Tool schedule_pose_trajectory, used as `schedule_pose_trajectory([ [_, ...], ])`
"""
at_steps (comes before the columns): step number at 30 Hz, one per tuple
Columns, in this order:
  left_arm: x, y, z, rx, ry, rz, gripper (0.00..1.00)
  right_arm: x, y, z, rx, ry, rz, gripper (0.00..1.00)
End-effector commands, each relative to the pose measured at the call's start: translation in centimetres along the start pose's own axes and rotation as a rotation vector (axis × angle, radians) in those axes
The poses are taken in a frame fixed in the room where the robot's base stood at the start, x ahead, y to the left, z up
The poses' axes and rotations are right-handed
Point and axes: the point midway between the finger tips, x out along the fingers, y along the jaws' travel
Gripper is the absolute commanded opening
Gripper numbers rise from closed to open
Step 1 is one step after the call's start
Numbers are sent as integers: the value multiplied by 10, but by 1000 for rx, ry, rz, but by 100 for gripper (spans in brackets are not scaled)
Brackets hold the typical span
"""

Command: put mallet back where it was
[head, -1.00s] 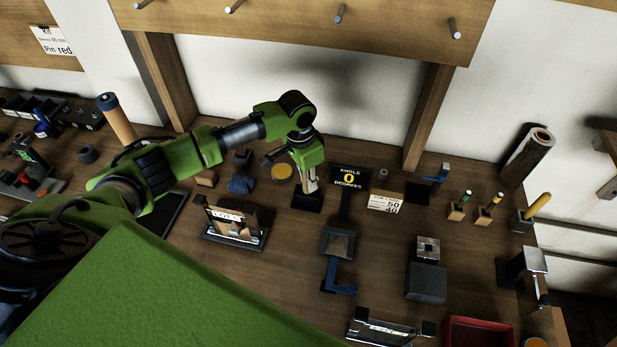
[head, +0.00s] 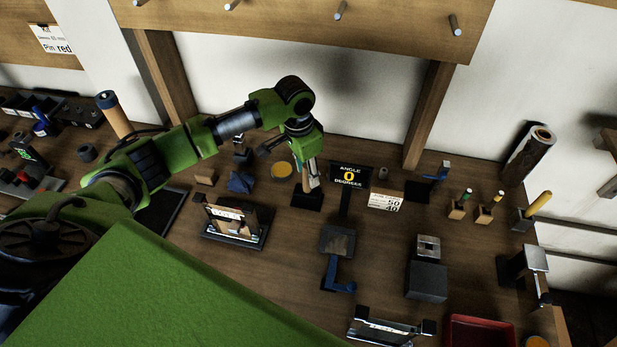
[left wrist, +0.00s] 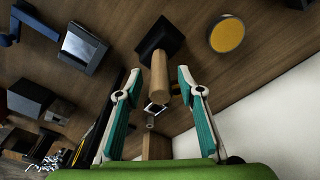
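The mallet stands upright on its black square head (head: 307,200) on the wooden bench, with its light wooden handle (head: 311,184) pointing up. The left wrist view shows the same black head (left wrist: 157,38) and the round handle (left wrist: 158,72) coming toward the camera. My left gripper (head: 309,172) is over the top of the handle. In the left wrist view its teal fingers (left wrist: 157,76) are spread on either side of the handle, with a visible gap at each side. The lower fingers are partly hidden in the head view. My right gripper is not in view.
Right of the mallet stands a black angle display (head: 349,175) reading 0 degrees. A round yellow tin (head: 282,170) and a blue block (head: 241,183) are to its left. A framed card stand (head: 232,222) is nearer. The wall is close behind.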

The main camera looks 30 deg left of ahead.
Motion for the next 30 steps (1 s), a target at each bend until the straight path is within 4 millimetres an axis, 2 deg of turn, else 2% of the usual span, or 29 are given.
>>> schedule_pose_trajectory([
  [6,-48,-1,-1,1,5,-2,35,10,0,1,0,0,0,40],
  [12,-79,0,-1,-1,3,0,35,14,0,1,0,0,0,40],
  [18,-90,0,0,0,0,0,35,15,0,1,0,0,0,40],
  [30,-91,0,0,-1,0,0,35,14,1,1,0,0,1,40],
])
